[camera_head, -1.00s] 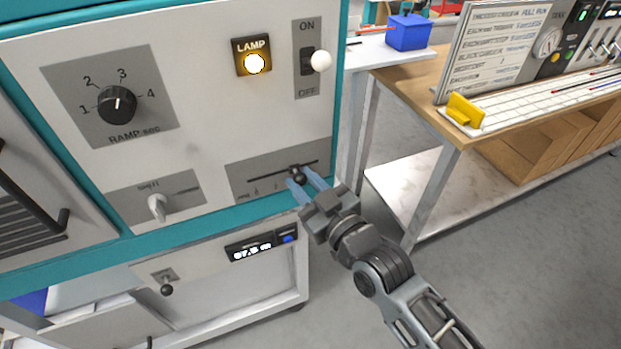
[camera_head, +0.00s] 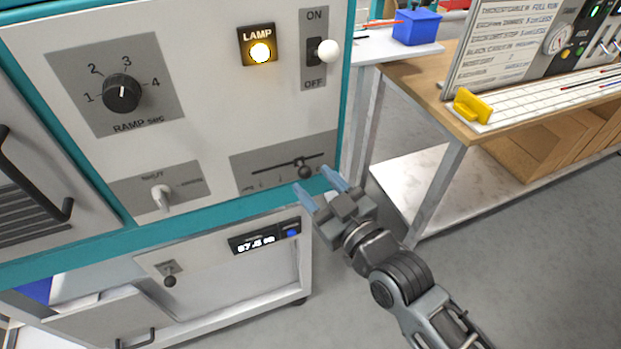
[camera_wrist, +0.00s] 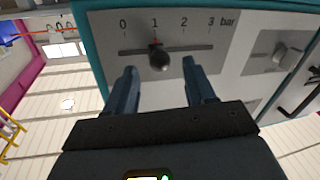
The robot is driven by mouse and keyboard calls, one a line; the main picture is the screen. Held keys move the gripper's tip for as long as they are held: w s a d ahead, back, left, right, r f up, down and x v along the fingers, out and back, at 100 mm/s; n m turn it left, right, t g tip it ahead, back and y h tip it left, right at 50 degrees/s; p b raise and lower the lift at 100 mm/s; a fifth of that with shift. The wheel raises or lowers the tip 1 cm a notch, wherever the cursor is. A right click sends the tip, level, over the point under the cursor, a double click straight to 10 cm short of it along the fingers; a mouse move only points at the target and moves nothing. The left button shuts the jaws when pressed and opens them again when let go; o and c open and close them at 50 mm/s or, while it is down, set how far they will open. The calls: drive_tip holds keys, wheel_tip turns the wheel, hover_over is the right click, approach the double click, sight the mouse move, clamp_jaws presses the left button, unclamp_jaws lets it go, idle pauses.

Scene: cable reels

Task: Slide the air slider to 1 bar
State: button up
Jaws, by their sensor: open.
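The air slider is a dark round knob (camera_head: 305,172) on a grey scale plate (camera_head: 262,176) low on the white panel. In the wrist view its scale reads 0 to 3 bar, and the knob (camera_wrist: 159,60) with its red pointer stands at about the 1 mark. My gripper (camera_head: 318,184) is open, with blue fingers just below and in front of the knob. In the wrist view the fingertips (camera_wrist: 160,68) stand either side of the knob's lower edge, with clear gaps; neither appears to touch it.
The panel also carries a ramp dial (camera_head: 121,93), a lit lamp (camera_head: 260,52), a toggle (camera_head: 327,51) and a pale input lever (camera_head: 160,195). A wooden bench (camera_head: 420,97) stands to the right.

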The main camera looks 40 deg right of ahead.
drive_tip(key=shift+s+a+b, duration=0.2)
drive_tip(key=shift+s, duration=1.05)
drive_tip(key=shift+s+a+b, duration=0.15)
drive_tip(key=shift+s+a, duration=0.05)
drive_tip(key=shift+s, duration=1)
drive_tip(key=shift+s, duration=0.1)
drive_tip(key=s+a+r+g+y, duration=0.1)
drive_tip(key=s+a, duration=0.2)
drive_tip(key=s, duration=0.9)
drive_tip(key=s+a+r+g+y, duration=0.1)
drive_tip(key=s+a+r+g, duration=0.1)
drive_tip(key=s, duration=1)
drive_tip(key=shift+a+y, duration=0.4)
drive_tip(key=shift+f, duration=0.1)
